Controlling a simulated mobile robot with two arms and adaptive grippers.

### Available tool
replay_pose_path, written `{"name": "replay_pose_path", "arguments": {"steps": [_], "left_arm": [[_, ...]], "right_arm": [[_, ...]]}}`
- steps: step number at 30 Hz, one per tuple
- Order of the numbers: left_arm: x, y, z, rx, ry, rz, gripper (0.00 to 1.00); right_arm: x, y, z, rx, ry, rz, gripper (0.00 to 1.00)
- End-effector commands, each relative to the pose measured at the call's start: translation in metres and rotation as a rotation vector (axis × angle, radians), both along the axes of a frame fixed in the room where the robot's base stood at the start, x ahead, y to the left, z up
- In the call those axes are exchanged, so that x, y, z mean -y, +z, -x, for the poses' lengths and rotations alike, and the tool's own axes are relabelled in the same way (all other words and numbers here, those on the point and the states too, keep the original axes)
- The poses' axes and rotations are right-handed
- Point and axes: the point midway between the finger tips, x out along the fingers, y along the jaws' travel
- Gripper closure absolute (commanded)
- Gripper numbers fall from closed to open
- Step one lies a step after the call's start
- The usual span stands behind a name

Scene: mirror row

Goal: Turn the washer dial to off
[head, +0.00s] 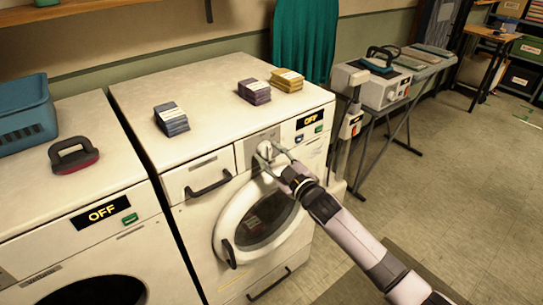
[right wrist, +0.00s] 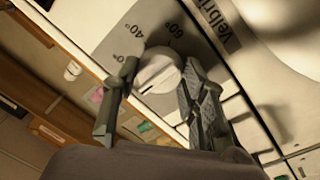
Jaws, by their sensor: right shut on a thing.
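The washer (head: 214,165) is the white front-loading machine in the middle of the head view, with a round door below its panel. Its display (head: 310,121) reads OFF in yellow. The white round dial (right wrist: 158,72) sits on a grey plate marked 40° and 60° in the right wrist view. My right gripper (head: 268,156) is at the panel, its fingers on either side of the dial and shut on it. My left gripper is out of view.
Folded cloth stacks (head: 171,119) lie on the washer. An ironing table (head: 400,85) stands right; floor (head: 440,185) is clear.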

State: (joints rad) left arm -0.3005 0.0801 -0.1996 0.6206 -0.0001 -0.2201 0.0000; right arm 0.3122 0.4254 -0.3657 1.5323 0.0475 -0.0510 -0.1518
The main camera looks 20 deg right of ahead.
Motion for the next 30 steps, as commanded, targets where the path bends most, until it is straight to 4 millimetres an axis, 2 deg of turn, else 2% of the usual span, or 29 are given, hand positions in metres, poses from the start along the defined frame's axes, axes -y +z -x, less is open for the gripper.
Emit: {"name": "replay_pose_path", "arguments": {"steps": [6, 7, 15, 25, 30], "left_arm": [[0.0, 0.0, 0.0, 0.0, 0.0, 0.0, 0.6], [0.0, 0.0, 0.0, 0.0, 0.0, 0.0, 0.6], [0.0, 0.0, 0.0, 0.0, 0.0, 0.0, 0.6], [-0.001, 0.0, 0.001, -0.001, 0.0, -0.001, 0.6], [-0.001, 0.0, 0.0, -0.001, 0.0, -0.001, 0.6]], "right_arm": [[0.0, 0.0, 0.0, 0.001, 0.001, 0.004, 0.89], [0.0, 0.0, 0.0, 0.001, 0.001, 0.004, 0.59], [0.0, 0.0, 0.0, 0.0, -0.001, 0.002, 0.41], [0.001, -0.001, 0.002, -0.001, -0.001, 0.001, 0.41], [0.006, -0.003, 0.019, -0.003, -0.001, 0.002, 0.41]]}}
